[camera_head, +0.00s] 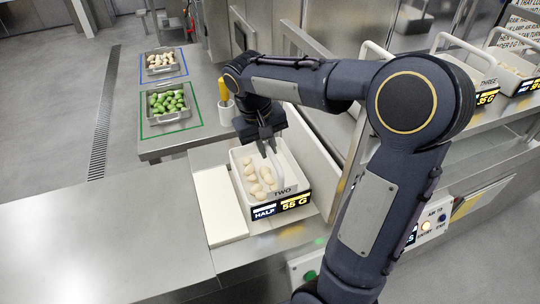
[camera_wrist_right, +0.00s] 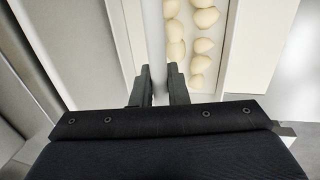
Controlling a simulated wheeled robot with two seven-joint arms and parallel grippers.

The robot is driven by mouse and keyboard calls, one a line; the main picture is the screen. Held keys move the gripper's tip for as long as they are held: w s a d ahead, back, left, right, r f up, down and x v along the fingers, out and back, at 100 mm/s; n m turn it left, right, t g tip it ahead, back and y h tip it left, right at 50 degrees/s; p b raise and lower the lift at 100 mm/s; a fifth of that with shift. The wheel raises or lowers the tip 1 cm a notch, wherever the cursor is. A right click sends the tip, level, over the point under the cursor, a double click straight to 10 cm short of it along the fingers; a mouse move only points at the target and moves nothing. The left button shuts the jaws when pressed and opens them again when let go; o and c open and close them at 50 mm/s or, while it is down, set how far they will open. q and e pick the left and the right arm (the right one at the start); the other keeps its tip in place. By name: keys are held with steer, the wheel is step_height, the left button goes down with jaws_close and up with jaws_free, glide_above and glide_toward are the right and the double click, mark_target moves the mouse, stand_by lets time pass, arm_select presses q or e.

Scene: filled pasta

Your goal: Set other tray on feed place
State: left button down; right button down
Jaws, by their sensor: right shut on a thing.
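A white tray (camera_head: 247,202) labelled TWO, with HALF and 55 G on its front, holds several pale pasta pieces (camera_head: 262,185). It is on or just above the metal surface by the machine; I cannot tell if it touches. It has an arched white handle (camera_head: 291,166). My right gripper (camera_head: 266,148) is over the tray, pointing down, its fingers shut on the tray's handle. In the right wrist view, the fingers (camera_wrist_right: 158,84) close around a white strip beside the rows of pasta (camera_wrist_right: 203,45). My left gripper is not in view.
A white board (camera_head: 219,206) lies left of the tray. Metal pans of pale (camera_head: 160,59) and green pasta (camera_head: 167,103) stand in blue and green outlines. More white trays, one labelled THREE (camera_head: 483,85), stand at right. The front left counter (camera_head: 100,240) is clear.

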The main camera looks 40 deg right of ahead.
steer(key=shift+w+d+f, duration=0.1)
steer(key=shift+d+f, duration=0.25)
steer(key=shift+f, duration=0.1)
steer(key=shift+d+f, duration=0.15)
steer(key=shift+f, duration=1.7)
steer(key=c, duration=1.4)
jaws_free()
step_height(320, 180, up, 12)
steer(key=a, duration=0.2)
steer(key=s+a+f+n+t+y, duration=0.1)
steer(key=s+a+f+t+y, duration=0.2)
steer(key=s, duration=0.5)
steer(key=s+a+f+t+y, duration=0.2)
steer(key=s+a+f, duration=0.3)
steer(key=s+a, duration=0.3)
steer(key=shift+s+a+f+n+t+y, duration=0.15)
steer(key=shift+s+a+n+t+y, duration=0.1)
steer(key=shift+s+n+t+y, duration=0.25)
